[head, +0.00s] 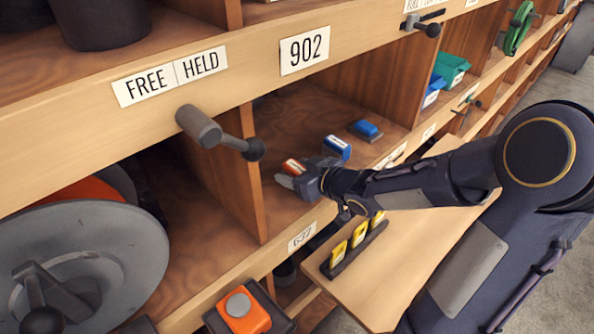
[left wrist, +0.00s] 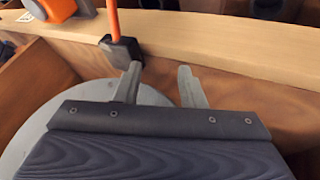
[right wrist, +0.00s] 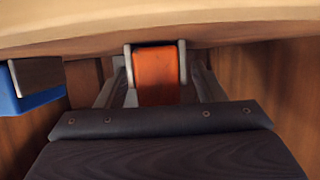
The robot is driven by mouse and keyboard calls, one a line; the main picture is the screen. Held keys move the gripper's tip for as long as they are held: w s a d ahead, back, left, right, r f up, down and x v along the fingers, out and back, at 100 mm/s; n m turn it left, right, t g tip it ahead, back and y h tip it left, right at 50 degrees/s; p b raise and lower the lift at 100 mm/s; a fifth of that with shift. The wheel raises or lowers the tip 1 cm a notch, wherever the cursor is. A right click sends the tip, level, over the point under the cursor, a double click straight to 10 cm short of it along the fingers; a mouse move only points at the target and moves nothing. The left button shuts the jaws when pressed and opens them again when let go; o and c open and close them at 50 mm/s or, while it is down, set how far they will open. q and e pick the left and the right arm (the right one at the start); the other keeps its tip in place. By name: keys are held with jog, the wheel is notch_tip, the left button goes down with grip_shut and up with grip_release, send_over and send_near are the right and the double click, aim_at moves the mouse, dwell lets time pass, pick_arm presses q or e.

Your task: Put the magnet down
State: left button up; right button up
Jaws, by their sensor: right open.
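The magnet (right wrist: 157,75) looks like an orange block with grey sides. In the right wrist view it lies between the spread fingers of my right gripper (right wrist: 158,84). In the head view its orange top (head: 293,166) shows beside my right gripper (head: 285,180), inside the compartment under the 902 label. My right gripper is open around it; I cannot tell whether a finger touches it. My left gripper (left wrist: 160,76) is open and empty in its wrist view, above a grey disc (left wrist: 150,95); it does not show in the head view.
Two blue blocks (head: 337,147) (head: 365,130) sit deeper right in the same compartment. A wooden divider (head: 245,170) bounds it on the left. A dark lever (head: 215,133) sticks out from the shelf front. Yellow items (head: 359,234) stand in a rack on the board below.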

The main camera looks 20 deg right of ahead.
jog(key=shift+r, duration=0.1)
jog(key=shift+s+d+r, duration=0.1)
jog(key=shift+s+r, duration=0.05)
jog(key=shift+r, duration=0.05)
jog(key=s+d+r+m+g+h+p, duration=0.1)
jog(key=s+d+r+m+h+p, duration=0.2)
jog(key=s, duration=0.4)
jog(key=s+d+r+m+g+h+p, duration=0.1)
jog(key=s+d+r+m+h, duration=0.15)
jog(key=s+d, duration=0.35)
jog(key=s+a+g+y, duration=0.5)
jog(key=s+a, duration=0.7)
jog(key=shift+s+f, duration=0.3)
jog(key=shift+s, duration=0.05)
jog(key=shift+s+d, duration=0.1)
